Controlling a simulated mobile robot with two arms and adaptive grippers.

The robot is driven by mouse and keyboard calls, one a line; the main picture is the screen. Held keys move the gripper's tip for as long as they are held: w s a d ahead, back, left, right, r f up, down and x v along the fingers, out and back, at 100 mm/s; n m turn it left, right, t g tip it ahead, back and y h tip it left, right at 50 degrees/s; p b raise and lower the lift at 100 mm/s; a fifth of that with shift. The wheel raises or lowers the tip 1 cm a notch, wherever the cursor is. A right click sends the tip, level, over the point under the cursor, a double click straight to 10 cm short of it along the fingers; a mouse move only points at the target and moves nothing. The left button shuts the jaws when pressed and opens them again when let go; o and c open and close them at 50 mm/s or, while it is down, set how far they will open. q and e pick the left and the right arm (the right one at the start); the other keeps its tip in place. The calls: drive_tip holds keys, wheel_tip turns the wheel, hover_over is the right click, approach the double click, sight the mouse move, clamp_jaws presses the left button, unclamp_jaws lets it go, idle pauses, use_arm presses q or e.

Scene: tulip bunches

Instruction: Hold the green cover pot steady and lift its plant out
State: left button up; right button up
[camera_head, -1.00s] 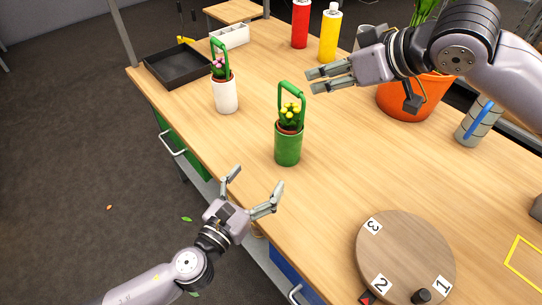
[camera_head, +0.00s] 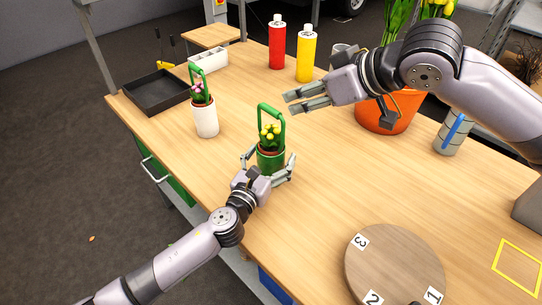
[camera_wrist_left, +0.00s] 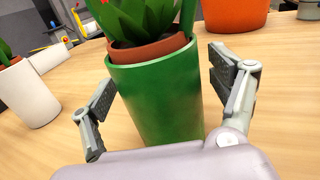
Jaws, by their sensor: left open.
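The green cover pot (camera_head: 268,161) stands upright on the table. Its plant (camera_head: 270,133) has yellow flowers, sits in a brown inner pot and has a green handle (camera_head: 271,108) arching over it. My left gripper (camera_head: 270,157) is open, with one finger on each side of the green pot. In the left wrist view the green pot (camera_wrist_left: 158,100) stands between the open fingers (camera_wrist_left: 165,85), and gaps show on both sides. The brown inner pot (camera_wrist_left: 150,50) sits in its mouth. My right gripper (camera_head: 288,101) is beyond the handle, its two fingers apart and empty.
A white pot (camera_head: 205,120) with a pink-flowered plant stands to the left, near a black tray (camera_head: 157,93). An orange pot (camera_head: 375,118) stands behind my right gripper. A round numbered wooden disc (camera_head: 395,262) lies at front right. Red (camera_head: 277,45) and yellow (camera_head: 306,58) bottles stand at the back.

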use_arm(q)
drive_tip(key=shift+c, duration=0.4)
drive_tip(key=c, duration=1.3)
idle(0.4)
